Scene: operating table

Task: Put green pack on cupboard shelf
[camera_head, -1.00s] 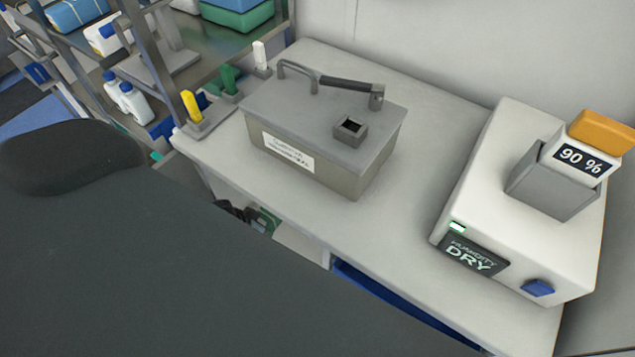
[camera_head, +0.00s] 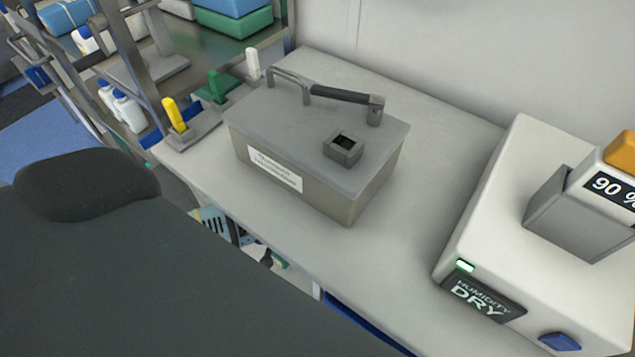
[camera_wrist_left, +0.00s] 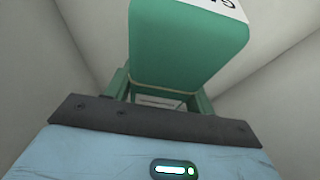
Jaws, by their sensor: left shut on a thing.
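A green pack (camera_wrist_left: 185,45) with a white top face and partly visible dark lettering fills the upper middle of the left wrist view. My left gripper (camera_wrist_left: 160,98) is shut on it, with a finger at each side of its lower part. Neither this pack nor my left gripper can be made out in the head view. No cupboard shelf can be clearly identified. A metal rack shelf (camera_head: 205,42) at the upper left of the head view carries a green box (camera_head: 240,27) with a blue one on top. My right gripper is not in view.
A white counter (camera_head: 400,150) carries a grey lidded metal box (camera_head: 300,185) and a white humidity device (camera_head: 490,240). Yellow, green and white upright handles stand at its left end. White bottles (camera_head: 125,108) stand on the lower rack. Pale walls surround the pack in the wrist view.

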